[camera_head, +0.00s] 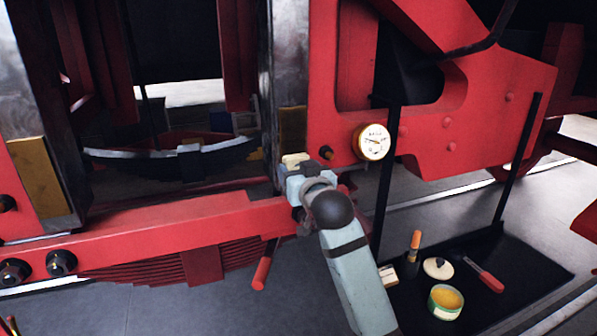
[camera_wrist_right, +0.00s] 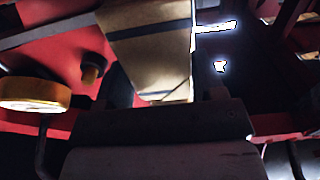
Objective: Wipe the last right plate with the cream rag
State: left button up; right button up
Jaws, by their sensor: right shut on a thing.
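The brass-coloured right plate (camera_head: 293,122) is on the dark upright column, just above my right gripper (camera_head: 299,164). It is large in the right wrist view (camera_wrist_right: 150,50), with dark bands across it that may be grime or shadow. My right gripper is shut on the cream rag (camera_head: 295,158), a small pale piece at its tip by the plate's lower end. I cannot tell whether the rag touches the plate. The rag is not clear in the right wrist view, where the dark gripper body covers the bottom. My left gripper is not in view.
A round gauge (camera_head: 372,142) sits close right of my right gripper, on the red frame. Another brass plate (camera_head: 40,178) is on the left column. A black tray (camera_head: 530,262) at lower right holds an open tin (camera_head: 445,301), a lid, a brush and a red-handled tool.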

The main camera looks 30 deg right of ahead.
aim_at(294, 135)
jog(key=shift+s+r+p, duration=0.1)
jog(key=shift+r+p, duration=1.3)
jog(key=shift+r, duration=0.2)
jog(key=shift+r+p, duration=0.75)
jog(key=shift+r, duration=5.1)
jog(key=shift+f+b, duration=3.5)
jog(key=shift+f, duration=4.4)
